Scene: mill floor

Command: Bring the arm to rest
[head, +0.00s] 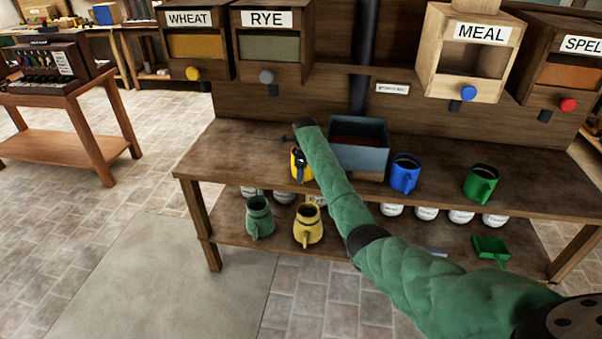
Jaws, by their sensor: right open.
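My right arm, in a green quilted sleeve, reaches from the lower right to the bench top. Its gripper (299,154) is small, dark and partly hidden by the arm's end. It is open, at a yellow mug (296,171) that stands on the bench (237,150). The arm covers part of this mug, and I cannot tell whether the jaws touch it. My left gripper is not in view.
A blue-grey bin (360,158), a blue mug (405,173) and a green mug (481,182) stand right of the arm. Labelled hoppers hang above. The lower shelf holds a green jug (259,217), a yellow jug (308,226), white-labelled jars and a green scoop (491,249).

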